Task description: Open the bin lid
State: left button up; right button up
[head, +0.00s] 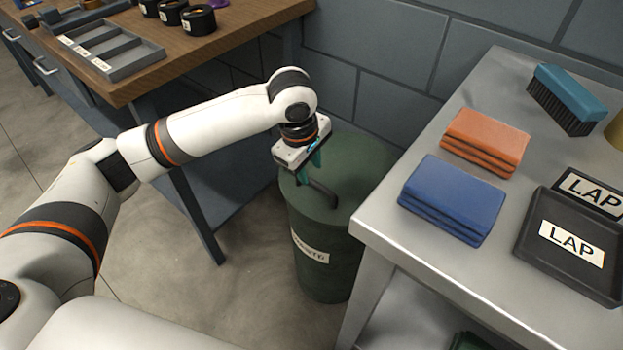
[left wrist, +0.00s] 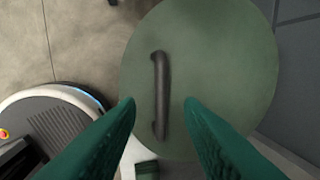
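The green round bin (head: 326,262) stands on the floor between the wooden bench and the metal table. Its flat green lid (head: 355,170) lies on top, and the lid also shows in the left wrist view (left wrist: 225,70). A dark bar handle (head: 322,194) crosses the lid; it also shows in the left wrist view (left wrist: 160,95). My left gripper (head: 312,168) is above the lid, pointing down. In the left wrist view its two green fingers (left wrist: 160,103) are spread apart, one on each side of the handle, with gaps between. My right gripper is in neither view.
The metal table (head: 390,213) is close to the bin's right, holding a blue cloth stack (head: 452,195), an orange cloth stack (head: 486,138), a brush (head: 568,95) and dark LAP trays (head: 565,250). The wooden bench (head: 235,22) is at upper left. A block wall is behind the bin.

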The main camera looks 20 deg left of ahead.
aim_at(312, 181)
pick_arm(q)
jog(key=shift+w+d+f+b, duration=0.1)
jog(key=shift+w+f+b, duration=0.1)
jog(key=shift+f, duration=0.75)
jog(key=shift+w+d+f+b, duration=0.1)
jog(key=shift+w+f+b, duration=0.1)
jog(key=shift+f, duration=0.75)
grip_shut()
